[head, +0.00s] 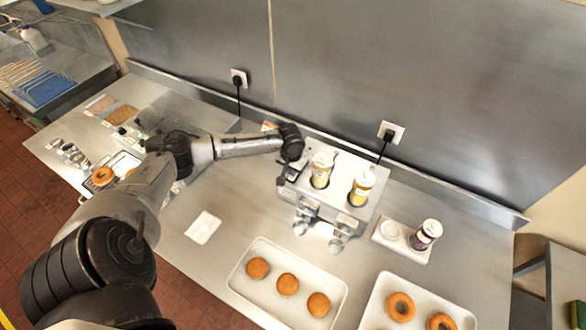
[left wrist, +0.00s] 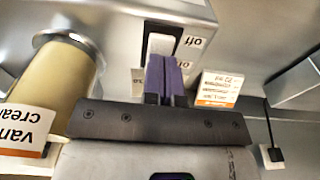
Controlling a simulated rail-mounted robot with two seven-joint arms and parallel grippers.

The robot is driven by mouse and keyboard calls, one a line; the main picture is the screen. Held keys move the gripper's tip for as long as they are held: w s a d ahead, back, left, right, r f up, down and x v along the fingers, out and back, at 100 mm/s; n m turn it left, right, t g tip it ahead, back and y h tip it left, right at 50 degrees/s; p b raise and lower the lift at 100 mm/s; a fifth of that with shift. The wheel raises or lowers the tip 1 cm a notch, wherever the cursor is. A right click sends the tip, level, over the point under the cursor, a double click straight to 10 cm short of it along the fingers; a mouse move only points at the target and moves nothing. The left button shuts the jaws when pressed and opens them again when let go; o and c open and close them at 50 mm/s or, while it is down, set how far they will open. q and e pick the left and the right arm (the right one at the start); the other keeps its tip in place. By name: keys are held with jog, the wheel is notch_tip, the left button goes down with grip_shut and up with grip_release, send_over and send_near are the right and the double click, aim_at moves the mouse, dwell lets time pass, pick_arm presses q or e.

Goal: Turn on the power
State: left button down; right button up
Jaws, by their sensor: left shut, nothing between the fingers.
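The steel dispensing machine (head: 340,197) stands on the counter near the back wall and holds two cream jars. In the left wrist view, a white rocker switch (left wrist: 162,43) sits in a dark frame on its metal side (left wrist: 110,14). An upside-down "off" label is beside the switch, and another small label is partly hidden. My left gripper (head: 285,178) is at the machine's left end. Its purple fingers (left wrist: 168,72) are shut and empty, right at the switch and covering part of it. I cannot tell whether they touch it. My right gripper is out of view.
A vanilla cream jar (left wrist: 62,75) is close beside my left gripper. A white and orange card (left wrist: 218,89) stands nearby. Trays of buns (head: 246,287) and donuts (head: 372,312) lie in front. A plugged wall outlet (head: 391,132) is behind the machine.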

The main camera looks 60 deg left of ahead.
aim_at(290, 178)
pick_arm(q)
jog(key=shift+r, duration=0.1)
jog(key=r+p, duration=0.1)
jog(key=p, duration=0.1)
jog(key=r+p, duration=0.1)
jog(key=p, duration=0.1)
jog(key=r+p, duration=0.1)
jog(key=r, duration=0.1)
jog(key=shift+s+d+p, duration=0.15)
jog(key=shift+s+p, duration=0.1)
jog(key=shift+p, duration=0.15)
jog(key=shift+s+r, duration=0.1)
jog(key=shift+r, duration=0.2)
notch_tip(290, 178, up, 9)
jog(key=s+b, duration=0.1)
jog(key=shift+s+d+b, duration=0.2)
jog(key=shift+d+b, duration=0.1)
jog(key=shift+d, duration=0.15)
